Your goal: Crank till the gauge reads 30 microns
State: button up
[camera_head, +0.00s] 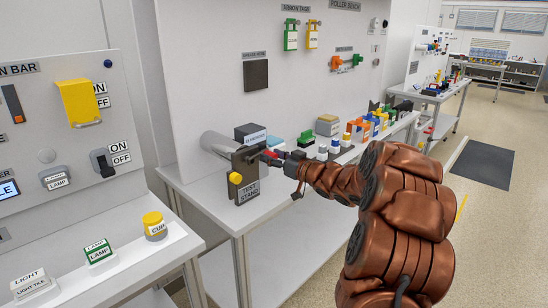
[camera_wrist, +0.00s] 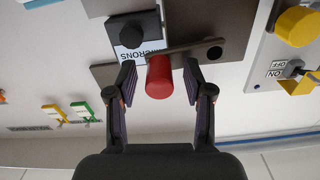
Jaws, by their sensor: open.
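The test stand (camera_head: 248,190) is on the bench in the middle of the head view, with a dark upright plate. A black gauge box (camera_head: 250,132) with a white MICRONS label sits on top; its number is too small to read surely. The gauge box also shows in the wrist view (camera_wrist: 132,30). A red crank handle (camera_wrist: 159,80) sticks out toward me from a grey crank arm (camera_wrist: 190,49). My gripper (camera_wrist: 159,72) is open, with one finger on each side of the red handle and gaps visible. In the head view my gripper (camera_head: 283,158) partly hides the handle.
A yellow knob (camera_head: 235,178) is at the stand's left side. A switch panel (camera_head: 60,130) is at the left, with a yellow-topped cup (camera_head: 155,226) on the bench below.

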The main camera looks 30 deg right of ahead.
jog(key=shift+c, duration=0.3)
grip_shut()
dwell(0.3)
